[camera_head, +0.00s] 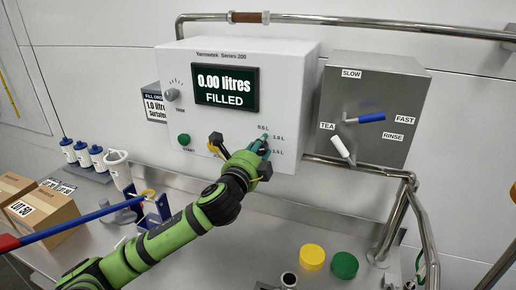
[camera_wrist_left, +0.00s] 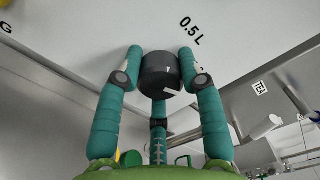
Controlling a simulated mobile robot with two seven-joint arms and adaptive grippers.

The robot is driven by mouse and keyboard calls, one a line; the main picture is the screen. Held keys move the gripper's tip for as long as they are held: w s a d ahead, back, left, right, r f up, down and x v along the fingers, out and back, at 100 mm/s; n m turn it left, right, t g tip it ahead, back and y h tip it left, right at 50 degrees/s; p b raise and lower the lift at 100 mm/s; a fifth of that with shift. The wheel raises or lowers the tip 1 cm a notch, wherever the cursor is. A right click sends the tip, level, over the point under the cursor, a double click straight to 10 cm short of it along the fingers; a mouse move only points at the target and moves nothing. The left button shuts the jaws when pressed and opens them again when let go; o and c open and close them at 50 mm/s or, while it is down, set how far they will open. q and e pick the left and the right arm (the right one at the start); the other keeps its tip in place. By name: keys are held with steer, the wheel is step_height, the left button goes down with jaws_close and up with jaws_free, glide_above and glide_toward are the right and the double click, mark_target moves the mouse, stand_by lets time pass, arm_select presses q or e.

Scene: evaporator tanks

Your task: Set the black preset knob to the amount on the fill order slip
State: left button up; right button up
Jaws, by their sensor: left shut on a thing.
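My left gripper (camera_head: 262,150) reaches the lower right of the white Yarrowtek box front. In the left wrist view its teal fingers (camera_wrist_left: 161,70) are shut on the black preset knob (camera_wrist_left: 158,75). The knob has a white mark on its lower right edge, and a 0.5 L label (camera_wrist_left: 191,30) is printed above it. In the head view the gripper hides the knob, among the 0.5 L, 1.0 L and 1.5 L marks. The fill order slip (camera_head: 155,108), partly behind the box, reads 1.0 L. The display (camera_head: 224,90) reads 0.00 litres, FILLED. My right gripper is not in view.
A grey knob (camera_head: 172,95) and a green start button (camera_head: 184,140) are left of the display. A grey panel (camera_head: 345,85) with blue (camera_head: 372,118) and white (camera_head: 341,147) levers stands at right. Pipes run below it. Yellow (camera_head: 312,257) and green (camera_head: 344,265) caps lie on the bench.

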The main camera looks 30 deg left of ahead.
arm_select(q)
steer(key=shift+d+f+n, duration=0.25)
steer(key=shift+f+n, duration=0.1)
steer(key=shift+n, duration=0.25)
steer(key=o, duration=1)
steer(key=shift+r, duration=0.1)
steer(key=shift+o, duration=0.8)
steer(key=shift+w+d+r, duration=0.1)
steer(key=shift+w+r, duration=0.05)
steer(key=shift+s, duration=0.25)
steer(key=v, duration=0.7)
